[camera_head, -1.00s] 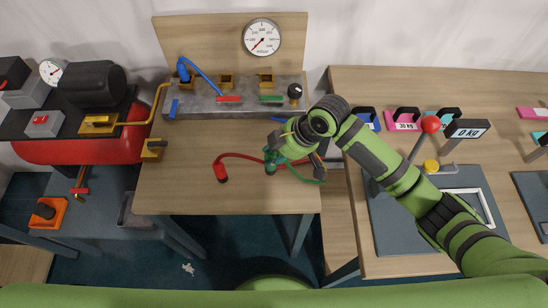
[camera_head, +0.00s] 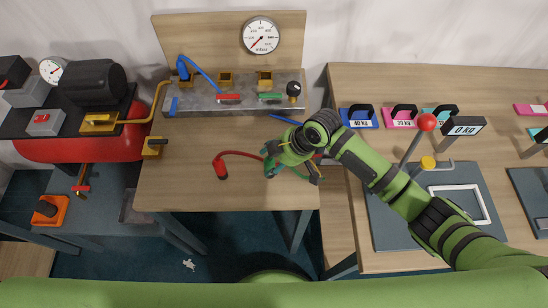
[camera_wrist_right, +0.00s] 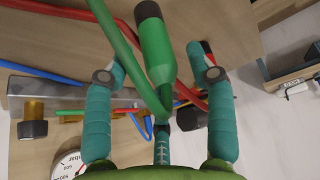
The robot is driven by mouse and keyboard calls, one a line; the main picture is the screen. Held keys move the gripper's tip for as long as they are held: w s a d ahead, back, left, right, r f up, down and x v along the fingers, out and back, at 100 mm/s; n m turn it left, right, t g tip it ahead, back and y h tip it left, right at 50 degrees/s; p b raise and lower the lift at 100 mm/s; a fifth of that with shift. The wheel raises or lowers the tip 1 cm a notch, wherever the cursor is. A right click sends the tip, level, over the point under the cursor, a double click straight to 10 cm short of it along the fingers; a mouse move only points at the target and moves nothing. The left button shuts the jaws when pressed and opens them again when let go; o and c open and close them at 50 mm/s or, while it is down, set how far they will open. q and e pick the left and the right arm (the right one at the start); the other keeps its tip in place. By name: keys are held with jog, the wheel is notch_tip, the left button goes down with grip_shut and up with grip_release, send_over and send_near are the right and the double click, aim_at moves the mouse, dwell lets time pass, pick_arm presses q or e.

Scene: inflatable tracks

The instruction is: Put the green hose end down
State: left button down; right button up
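The green hose end (camera_wrist_right: 160,50), with a dark tip, shows in the right wrist view between the spread teal fingers of my right gripper (camera_wrist_right: 158,75). The fingers stand apart on both sides of it with visible gaps. Its green hose (camera_wrist_right: 118,38) runs alongside it. In the head view my right gripper (camera_head: 290,166) is over the right part of the wooden table (camera_head: 180,190) and hides most of the green hose end. I cannot tell whether it rests on the tabletop. My left gripper is not in view.
A red hose end (camera_head: 221,170) lies on the table left of my right gripper. Behind are a grey manifold block (camera_head: 200,103) and a gauge (camera_head: 261,36). A scale platform (camera_head: 395,230) and weights stand on the right. The table's front left is clear.

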jog(key=shift+r, duration=0.15)
jog(key=b+v, duration=0.1)
jog(key=v, duration=1.1)
jog(key=shift+b, duration=0.35)
